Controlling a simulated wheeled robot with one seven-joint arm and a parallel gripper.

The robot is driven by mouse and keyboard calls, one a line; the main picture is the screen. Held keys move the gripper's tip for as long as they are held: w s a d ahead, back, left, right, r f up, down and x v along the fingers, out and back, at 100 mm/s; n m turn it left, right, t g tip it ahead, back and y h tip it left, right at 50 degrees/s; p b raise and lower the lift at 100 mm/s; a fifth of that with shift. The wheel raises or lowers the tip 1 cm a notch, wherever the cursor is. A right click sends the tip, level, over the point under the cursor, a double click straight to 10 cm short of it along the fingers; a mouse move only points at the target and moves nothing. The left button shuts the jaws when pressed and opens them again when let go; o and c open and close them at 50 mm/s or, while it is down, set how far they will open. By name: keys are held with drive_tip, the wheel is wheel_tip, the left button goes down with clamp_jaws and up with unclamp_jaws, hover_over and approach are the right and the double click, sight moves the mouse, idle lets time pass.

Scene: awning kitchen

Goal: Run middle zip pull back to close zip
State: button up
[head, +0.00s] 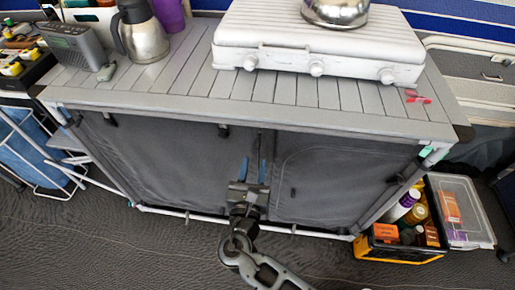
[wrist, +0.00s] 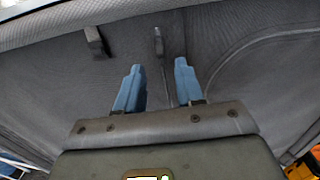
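The grey fabric front of the cabinet (head: 170,160) hangs below the slatted worktop, with a vertical zip line near its middle. My gripper (head: 254,168) is in front of this line, its two blue fingers apart. In the wrist view my gripper (wrist: 158,78) is open and empty. A small dark zip pull (wrist: 158,44) hangs at the upper end of the line, beyond the fingertips and roughly between them in the picture. I cannot tell its exact distance or whether the zip is open there. In the head view the pull is too small to make out surely.
A dark strap tab (wrist: 96,42) hangs left of the pull. The worktop (head: 190,105) overhangs the fabric and carries a white stove (head: 310,45) and a metal jug (head: 143,38). A crate of bottles (head: 395,253) stands on the floor at right. The floor in front is mostly clear.

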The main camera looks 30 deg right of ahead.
sight(258, 148)
drive_tip(key=shift+x, duration=3.1)
clamp_jaws()
